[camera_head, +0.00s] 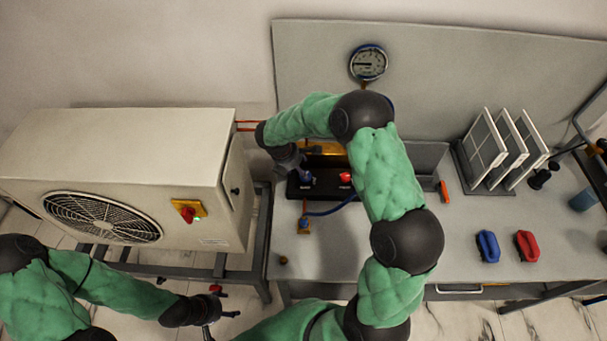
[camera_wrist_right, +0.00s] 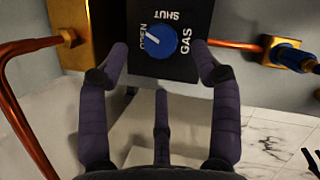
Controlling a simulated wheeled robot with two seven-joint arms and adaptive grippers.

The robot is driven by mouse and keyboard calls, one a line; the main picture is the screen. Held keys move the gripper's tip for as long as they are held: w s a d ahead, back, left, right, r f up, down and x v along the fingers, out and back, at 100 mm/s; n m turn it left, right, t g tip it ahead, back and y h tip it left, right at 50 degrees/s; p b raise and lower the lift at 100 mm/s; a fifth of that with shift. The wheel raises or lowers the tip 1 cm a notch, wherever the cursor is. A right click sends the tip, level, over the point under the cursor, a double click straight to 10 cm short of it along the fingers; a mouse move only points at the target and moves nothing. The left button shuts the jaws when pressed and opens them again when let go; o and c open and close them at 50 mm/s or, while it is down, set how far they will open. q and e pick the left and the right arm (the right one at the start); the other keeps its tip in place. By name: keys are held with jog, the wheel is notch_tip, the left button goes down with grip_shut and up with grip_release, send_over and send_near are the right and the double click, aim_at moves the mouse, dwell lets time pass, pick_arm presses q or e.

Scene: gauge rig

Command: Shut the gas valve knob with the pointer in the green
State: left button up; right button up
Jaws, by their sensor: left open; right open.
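The blue gas knob (camera_wrist_right: 158,42) sits on a black plate marked OPEN, SHUT and GAS in the right wrist view. Its white pointer slants up and left, on the OPEN side and away from SHUT. My right gripper (camera_wrist_right: 160,75) is open; its fingers lie on both sides below the knob, with nothing held. The round gauge (camera_head: 368,63) stands against the back panel; its needle points left, but I cannot make out a green band. In the head view the dark manifold (camera_head: 322,190) has a blue and a red knob. My left gripper (camera_head: 222,312) is open and empty at lower left.
The outdoor unit (camera_head: 125,165) with a red switch (camera_head: 188,211) stands left of the bench (camera_head: 450,265). Copper pipe (camera_wrist_right: 235,44) and a brass block (camera_wrist_right: 80,30) flank the gas plate. A filter rack (camera_head: 490,170), blue clamp (camera_head: 488,246) and red clamp (camera_head: 526,246) are at right.

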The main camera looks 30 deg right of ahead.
jog(key=shift+b+x, duration=0.3)
jog(key=shift+x, duration=2.4)
jog(key=shift+c, duration=0.3)
jog(key=c, duration=1)
